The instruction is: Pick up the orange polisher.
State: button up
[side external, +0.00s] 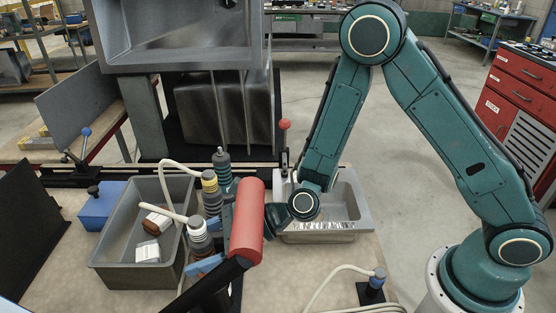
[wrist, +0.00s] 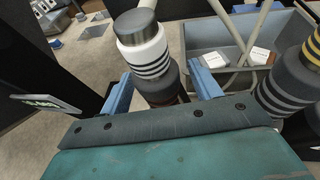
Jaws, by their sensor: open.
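No tool with clear orange colouring shows in either view. In the side view, several striped upright tools stand in a row beside the grey bin. The nearest is a white-banded tool with a grey cap (side external: 199,236), also in the wrist view (wrist: 142,45). Behind it stand a yellow-banded tool (side external: 211,192) and a dark tool (side external: 222,165). My gripper (wrist: 162,76) is open, its blue fingers on either side of the white-banded tool. Contact cannot be told. In the side view, a red cylinder hides part of my gripper (side external: 203,232).
The grey bin (side external: 105,262) holds brown-and-white blocks (side external: 148,251) and pale hoses. The red cylinder (side external: 247,222) on a black bar stands in the foreground. A metal sink tray (side external: 345,205) lies behind my wrist. A blue box (side external: 98,207) sits left of the bin.

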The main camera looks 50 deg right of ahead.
jog(key=shift+x, duration=0.75)
jog(key=shift+r, duration=0.1)
jog(key=c, duration=1.4)
jog(key=shift+o, duration=0.2)
jog(key=shift+r, duration=0.2)
notch_tip(320, 180, up, 20)
jog(key=shift+f, duration=0.2)
